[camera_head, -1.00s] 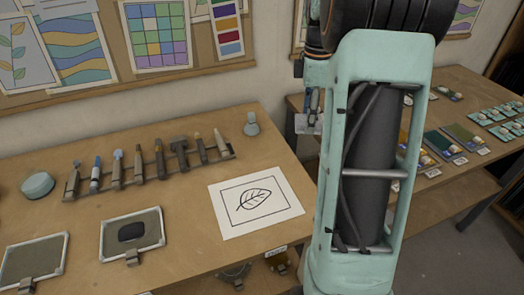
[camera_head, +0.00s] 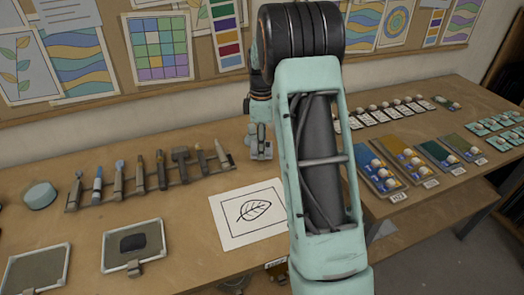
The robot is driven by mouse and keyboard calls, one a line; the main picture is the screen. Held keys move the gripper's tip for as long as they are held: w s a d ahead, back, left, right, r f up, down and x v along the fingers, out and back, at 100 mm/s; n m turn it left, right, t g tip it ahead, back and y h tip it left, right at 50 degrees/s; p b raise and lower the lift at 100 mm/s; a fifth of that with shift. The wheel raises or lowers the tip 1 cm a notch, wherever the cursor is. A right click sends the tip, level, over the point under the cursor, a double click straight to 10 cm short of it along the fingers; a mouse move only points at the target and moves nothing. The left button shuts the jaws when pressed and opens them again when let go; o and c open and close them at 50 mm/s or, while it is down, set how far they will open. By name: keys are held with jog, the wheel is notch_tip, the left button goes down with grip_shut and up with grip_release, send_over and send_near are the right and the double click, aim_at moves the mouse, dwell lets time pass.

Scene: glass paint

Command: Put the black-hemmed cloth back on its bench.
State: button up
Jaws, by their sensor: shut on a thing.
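My gripper (camera_head: 260,150) is small and far off, at the back edge of the left bench (camera_head: 190,222), just right of the tool row. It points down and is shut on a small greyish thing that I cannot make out. I cannot tell whether this thing touches the bench. I see no cloth with a black hem that I can make out. My arm hides part of the right bench (camera_head: 400,215) and the place between the benches.
A tool rack (camera_head: 150,188), a leaf drawing (camera_head: 248,212), a round pale-blue pad (camera_head: 40,193) and two framed trays (camera_head: 107,262) (camera_head: 10,283) lie on the left bench. Coloured panels (camera_head: 380,165) and several small cards stand on the right bench. A pinboard (camera_head: 110,100) is behind.

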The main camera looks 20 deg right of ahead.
jog(key=shift+f, duration=1.4)
jog(key=shift+f, duration=0.15)
jog(key=o, duration=1)
notch_tip(320, 180, up, 12)
jog(key=shift+r, duration=0.15)
